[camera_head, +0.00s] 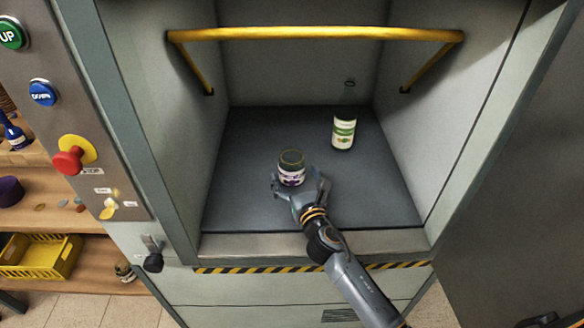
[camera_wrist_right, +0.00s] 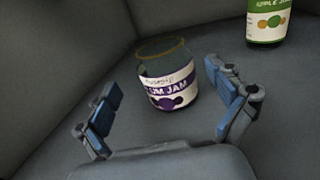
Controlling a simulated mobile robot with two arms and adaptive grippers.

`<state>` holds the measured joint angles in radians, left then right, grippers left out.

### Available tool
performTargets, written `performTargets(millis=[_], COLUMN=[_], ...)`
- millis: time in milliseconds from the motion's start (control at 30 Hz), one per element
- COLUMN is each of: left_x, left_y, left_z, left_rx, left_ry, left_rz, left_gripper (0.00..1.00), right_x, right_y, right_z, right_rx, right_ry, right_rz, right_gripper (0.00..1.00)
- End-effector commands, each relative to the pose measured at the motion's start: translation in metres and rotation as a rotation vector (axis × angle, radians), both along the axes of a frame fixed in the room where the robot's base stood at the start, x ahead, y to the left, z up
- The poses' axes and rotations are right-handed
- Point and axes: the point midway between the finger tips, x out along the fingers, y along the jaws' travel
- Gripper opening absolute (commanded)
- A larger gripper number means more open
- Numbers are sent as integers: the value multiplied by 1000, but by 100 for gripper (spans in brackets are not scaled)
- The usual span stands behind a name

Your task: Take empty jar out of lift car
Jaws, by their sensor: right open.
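A small glass jar (camera_head: 291,168) with a purple and white label stands upright on the lift car floor (camera_head: 252,130). In the right wrist view the jar (camera_wrist_right: 167,78) reads as plum jam; it has no lid and its upper glass looks clear and empty. My right gripper (camera_head: 300,188) is inside the lift car, just in front of the jar. Its blue-padded fingers (camera_wrist_right: 160,108) are open, one on each side of the near space, with the jar a little beyond them and not gripped. My left gripper is not in view.
A green-labelled apple juice container (camera_head: 344,131) stands behind and right of the jar; it also shows in the right wrist view (camera_wrist_right: 268,22). A yellow bar (camera_head: 315,34) crosses the car above. Side walls and a striped sill (camera_head: 380,266) bound the opening.

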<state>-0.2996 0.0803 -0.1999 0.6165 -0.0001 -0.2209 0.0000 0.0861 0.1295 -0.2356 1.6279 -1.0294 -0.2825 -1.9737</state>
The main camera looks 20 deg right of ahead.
Motion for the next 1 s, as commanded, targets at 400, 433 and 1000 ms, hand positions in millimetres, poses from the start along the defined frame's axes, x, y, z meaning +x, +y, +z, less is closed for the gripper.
performTargets(millis=[400, 433, 1000], left_x=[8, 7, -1], left_y=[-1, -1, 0], left_z=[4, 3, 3], left_rx=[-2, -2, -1], left_ry=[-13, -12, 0], left_rz=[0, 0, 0], left_gripper=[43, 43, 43], right_x=[44, 44, 44], right_y=[-7, -7, -6], right_z=[1, 1, 2], right_rx=[1, 0, 0], right_ry=[-1, -1, -3], right_rz=[-1, -1, 0], right_gripper=[94, 94, 28])
